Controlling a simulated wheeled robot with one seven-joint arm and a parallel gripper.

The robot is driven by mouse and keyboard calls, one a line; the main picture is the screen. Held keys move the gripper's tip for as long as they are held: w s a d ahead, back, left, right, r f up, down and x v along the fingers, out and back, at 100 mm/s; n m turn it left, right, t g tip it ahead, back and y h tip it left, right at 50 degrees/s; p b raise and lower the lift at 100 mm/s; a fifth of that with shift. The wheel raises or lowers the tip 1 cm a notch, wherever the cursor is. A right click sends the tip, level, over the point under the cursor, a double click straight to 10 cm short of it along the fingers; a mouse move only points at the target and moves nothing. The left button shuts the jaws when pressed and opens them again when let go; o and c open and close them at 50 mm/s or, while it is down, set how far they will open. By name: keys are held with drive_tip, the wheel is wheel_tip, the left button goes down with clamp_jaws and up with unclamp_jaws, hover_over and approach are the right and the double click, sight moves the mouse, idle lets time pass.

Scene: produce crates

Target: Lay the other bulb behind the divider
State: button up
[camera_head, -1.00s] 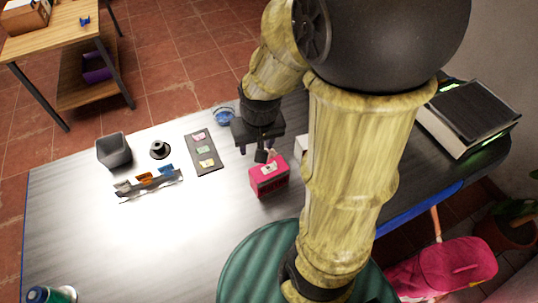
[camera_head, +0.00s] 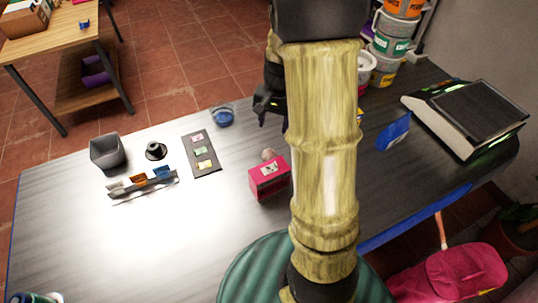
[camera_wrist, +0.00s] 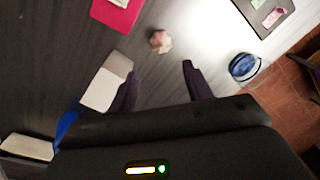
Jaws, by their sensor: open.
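A small pinkish-white bulb (camera_wrist: 160,41) lies on the dark table, just beyond the pink box-like piece (camera_head: 269,179) in the head view, where the bulb (camera_head: 268,154) shows partly above its far edge. The pink piece also shows at the top of the wrist view (camera_wrist: 117,12). I cannot tell for sure which piece is the divider. My gripper (camera_wrist: 160,88) is open and empty, its fingers apart from the bulb. In the head view my gripper (camera_head: 268,106) is beyond the bulb, partly hidden by my arm. No second bulb is clearly visible.
A white block (camera_wrist: 106,84) stands beside one finger. A blue panel (camera_head: 394,131) stands to the right and a scale-like device (camera_head: 465,115) at far right. A blue bowl (camera_head: 222,116), dark card board (camera_head: 201,153) and grey bin (camera_head: 107,151) are left.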

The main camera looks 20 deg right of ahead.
sight(270, 150)
drive_tip(key=f, duration=0.3)
drive_tip(key=f+p, duration=0.1)
drive_tip(key=f, duration=0.6)
drive_tip(key=shift+w+a+f, duration=0.15)
drive_tip(key=shift+w+a, duration=0.1)
drive_tip(key=shift+w, duration=0.05)
drive_tip(key=shift+f+p, duration=0.1)
drive_tip(key=shift+p, duration=0.3)
drive_tip(key=shift+w+f+p, duration=0.25)
drive_tip(key=shift+f+p, duration=0.2)
drive_tip(key=shift+f, duration=0.8)
drive_tip(key=shift+w+f+p, duration=0.2)
drive_tip(key=shift+f+p, duration=0.25)
drive_tip(key=shift+f, duration=0.8)
drive_tip(key=shift+c, duration=0.2)
drive_tip(key=c, duration=0.7)
drive_tip(key=shift+o, duration=0.2)
drive_tip(key=shift+r, duration=0.1)
wheel_tip(270, 150, up, 10)
drive_tip(key=shift+f+b, duration=0.1)
drive_tip(key=shift+b, duration=0.95)
